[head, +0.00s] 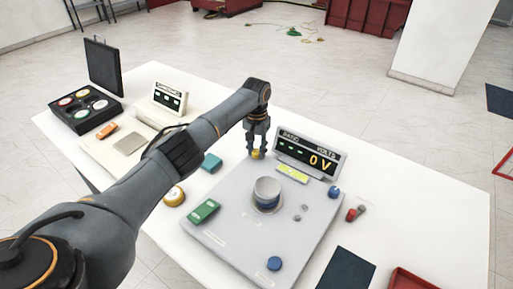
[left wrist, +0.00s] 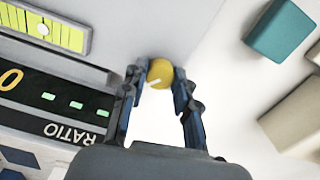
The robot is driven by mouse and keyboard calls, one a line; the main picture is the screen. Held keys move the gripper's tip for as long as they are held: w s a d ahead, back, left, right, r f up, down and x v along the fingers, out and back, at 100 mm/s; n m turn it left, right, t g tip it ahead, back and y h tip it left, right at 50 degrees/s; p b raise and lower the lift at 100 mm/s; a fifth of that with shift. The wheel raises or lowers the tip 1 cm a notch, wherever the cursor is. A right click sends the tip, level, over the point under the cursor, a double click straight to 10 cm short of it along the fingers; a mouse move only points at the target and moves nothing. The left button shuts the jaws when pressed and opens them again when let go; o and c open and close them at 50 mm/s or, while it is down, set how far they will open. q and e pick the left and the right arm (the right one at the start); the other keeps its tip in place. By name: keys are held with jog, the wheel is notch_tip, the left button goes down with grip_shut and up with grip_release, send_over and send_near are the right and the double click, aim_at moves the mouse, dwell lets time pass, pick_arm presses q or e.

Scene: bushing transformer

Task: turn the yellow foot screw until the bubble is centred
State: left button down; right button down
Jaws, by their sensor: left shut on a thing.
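The yellow foot screw (head: 257,154) is at the far corner of the grey instrument plate (head: 240,240). My left gripper (head: 257,150) reaches down over it and is shut on it. In the left wrist view the screw (left wrist: 160,73), with a white mark on its top, sits between the two fingertips (left wrist: 159,84). The yellow-green bubble level (head: 293,174) lies on the plate near the display. In the left wrist view the level (left wrist: 45,30) shows a pale bubble near its middle lines; its exact centring I cannot tell. My right gripper is out of view.
Two blue screws (head: 274,263) (head: 334,192) sit at other plate corners. A display (head: 308,152) reading 0 V stands close beside my gripper. A teal block (head: 211,163) and a green device (head: 204,211) are to the left.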

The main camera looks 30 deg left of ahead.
aim_at(257, 151)
pick_arm(q)
jog(key=m, duration=0.4)
jog(key=shift+m, duration=0.3)
jog(key=m, duration=0.5)
jog(key=shift+r+m+p, duration=0.1)
jog(key=shift+m+p, duration=0.2)
jog(key=c, duration=1)
grip_release()
notch_tip(257, 151, up, 12)
jog(key=shift+f, duration=0.1)
